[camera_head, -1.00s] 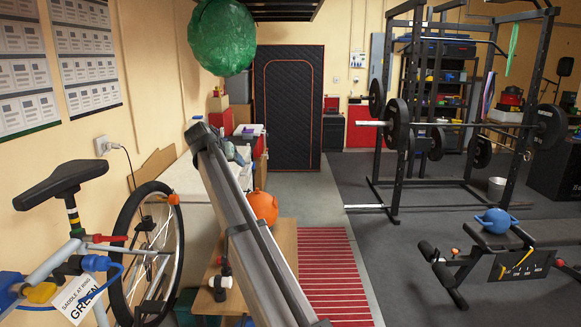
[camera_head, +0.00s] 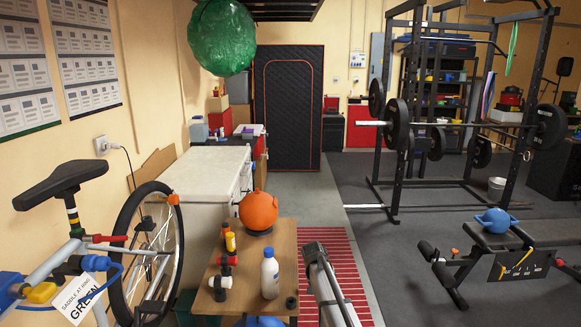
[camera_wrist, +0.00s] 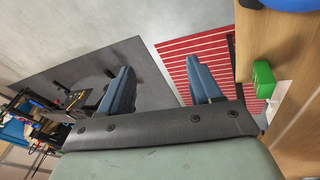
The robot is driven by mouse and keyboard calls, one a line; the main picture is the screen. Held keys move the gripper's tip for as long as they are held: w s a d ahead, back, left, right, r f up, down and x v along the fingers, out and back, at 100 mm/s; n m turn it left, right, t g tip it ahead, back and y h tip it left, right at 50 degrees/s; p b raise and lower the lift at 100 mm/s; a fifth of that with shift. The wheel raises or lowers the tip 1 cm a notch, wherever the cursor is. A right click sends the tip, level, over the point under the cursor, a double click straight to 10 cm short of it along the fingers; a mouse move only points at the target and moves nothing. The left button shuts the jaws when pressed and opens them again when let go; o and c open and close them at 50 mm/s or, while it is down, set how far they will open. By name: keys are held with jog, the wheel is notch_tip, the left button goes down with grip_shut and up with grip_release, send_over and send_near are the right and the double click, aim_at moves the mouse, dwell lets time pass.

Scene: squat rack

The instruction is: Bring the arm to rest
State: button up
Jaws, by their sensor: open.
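The task names no object apart from my arm. In the head view part of my arm (camera_head: 332,287) shows at the bottom centre, just right of the wooden table and in front of the red striped mat. In the wrist view my gripper (camera_wrist: 163,80) has its two blue fingers spread well apart with nothing between them. Beyond the fingers lie the floor, the dark rubber flooring (camera_wrist: 70,95) and the red striped mat (camera_wrist: 182,75). The fingers touch nothing that I can see.
A wooden table (camera_head: 275,305) holds a white bottle (camera_head: 270,274), an orange ball (camera_head: 258,211) and small parts. A bicycle (camera_head: 150,255) stands left. A barbell rack (camera_head: 403,125) and bench (camera_head: 495,245) stand right. Floor between is clear.

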jog(key=s+d+f+n+g+y, duration=0.1)
jog(key=s+d+f+g, duration=0.1)
jog(key=s+f, duration=1.05)
jog(key=s+d+f+n+g, duration=0.1)
jog(key=s+d+f+g, duration=0.1)
jog(key=s+f, duration=1.05)
jog(key=s+f+g+y, duration=0.1)
jog(key=s+f+g, duration=0.1)
jog(key=s, duration=1.6)
jog(key=s+f+g+y, duration=0.1)
jog(key=s+f+g, duration=0.1)
jog(key=s, duration=1.6)
jog(key=shift+s+f+n+g, duration=0.3)
jog(key=shift+f, duration=0.05)
